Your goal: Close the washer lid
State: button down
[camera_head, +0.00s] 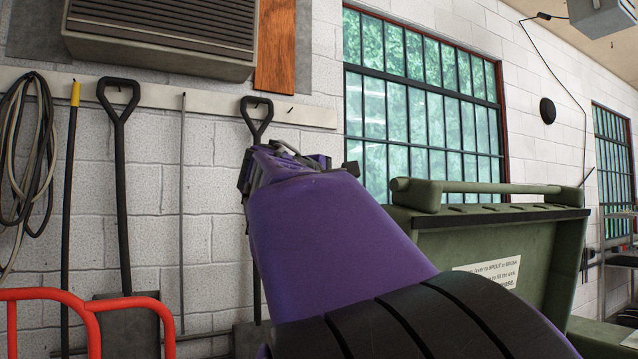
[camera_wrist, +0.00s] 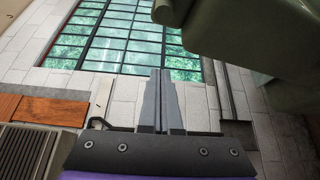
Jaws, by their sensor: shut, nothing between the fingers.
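The washer is a dark green machine at the right in the head view, with its lid (camera_head: 500,222) standing raised and a white label (camera_head: 487,272) on the lid's inner face. A thick rounded bar (camera_head: 480,188) runs along the lid's top edge. In the wrist view the green lid (camera_wrist: 240,40) fills the upper right, close to the fingers. My gripper (camera_wrist: 161,75) is shut and empty, its fingertips left of and apart from the green part. In the head view my purple arm covers the left lower part of the washer, and the fingers are hidden.
A block wall with a large window (camera_head: 420,95) stands behind. Shovels (camera_head: 120,180), a coiled hose (camera_head: 25,150) and a wall heater unit (camera_head: 165,35) are on the left. A red rail (camera_head: 85,305) is at the lower left. Shelving stands at the far right.

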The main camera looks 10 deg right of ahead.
jog(key=w+d+p, duration=0.3)
jog(key=w+d, duration=0.1)
jog(key=d, duration=0.4)
jog(key=shift+d, duration=0.2)
dwell(0.4)
jog(key=shift+s+f, duration=0.1)
jog(key=shift+s, duration=0.05)
